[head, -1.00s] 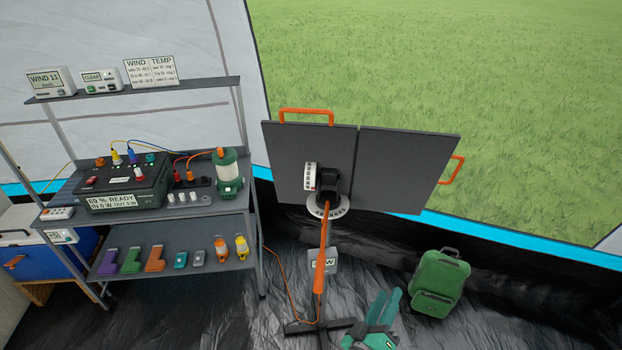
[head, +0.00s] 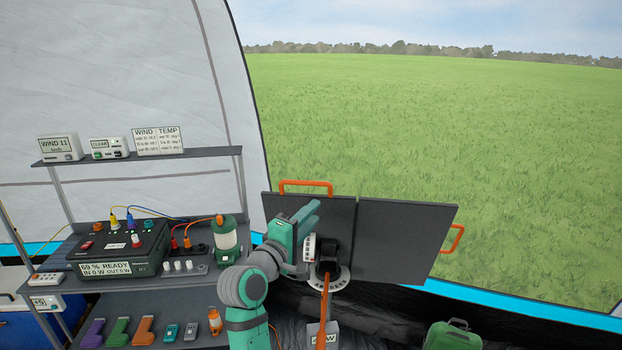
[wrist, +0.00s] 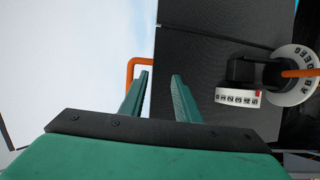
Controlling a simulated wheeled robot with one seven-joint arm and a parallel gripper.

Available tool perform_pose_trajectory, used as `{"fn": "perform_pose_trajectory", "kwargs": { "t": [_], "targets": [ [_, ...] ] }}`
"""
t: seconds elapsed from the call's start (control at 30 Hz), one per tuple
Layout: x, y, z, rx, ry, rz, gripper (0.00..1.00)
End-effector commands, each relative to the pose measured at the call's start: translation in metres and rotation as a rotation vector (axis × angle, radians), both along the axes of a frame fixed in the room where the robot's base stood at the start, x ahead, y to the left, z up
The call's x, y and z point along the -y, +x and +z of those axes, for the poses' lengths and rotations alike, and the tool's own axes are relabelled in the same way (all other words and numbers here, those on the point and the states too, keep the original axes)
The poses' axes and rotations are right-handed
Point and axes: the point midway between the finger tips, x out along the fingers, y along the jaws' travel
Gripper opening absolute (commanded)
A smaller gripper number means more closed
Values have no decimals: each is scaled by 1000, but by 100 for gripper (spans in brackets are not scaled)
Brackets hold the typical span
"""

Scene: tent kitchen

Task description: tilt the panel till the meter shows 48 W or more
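The dark two-part panel (head: 405,235) stands on an orange-poled stand, with an orange handle (head: 305,184) on its top edge and another on its right side. My gripper (head: 312,208) is in front of the panel's left half, below the top handle. In the wrist view my gripper (wrist: 160,80) is open, its fingers apart with nothing seen between them. The top handle (wrist: 131,68) shows just beyond the left fingertip; contact cannot be told. A white meter (head: 322,335) hangs low on the pole; the pole hides its number, and only "W" shows.
A numbered white strip (head: 309,248) and a round white dial (head: 330,281) sit at the panel's mount, right of my gripper. A shelf with a power station (head: 118,248) and lantern (head: 226,240) stands left. A green bag (head: 453,336) lies low right.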

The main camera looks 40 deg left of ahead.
Motion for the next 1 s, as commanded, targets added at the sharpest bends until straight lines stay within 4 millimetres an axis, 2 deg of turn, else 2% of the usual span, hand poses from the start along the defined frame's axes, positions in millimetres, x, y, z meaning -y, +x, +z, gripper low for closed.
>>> {"fn": "perform_pose_trajectory", "kwargs": {
  "t": [0.03, 0.13, 0.23, 0.37, 0.47, 0.8, 1.0],
  "targets": [
    [-15, -8, 18, 5, -9, 6, 30],
    [-32, -19, 40, 5, -34, 6, 30],
    [-41, -25, 52, 4, -48, 6, 30],
    [-45, -24, 57, 1, -57, 4, 30],
    [-46, -15, 58, 2, -57, 3, 30],
    [-53, 42, 60, 2, -56, 3, 30],
    [-57, 68, 62, 4, -54, 4, 30]
  ]
}}
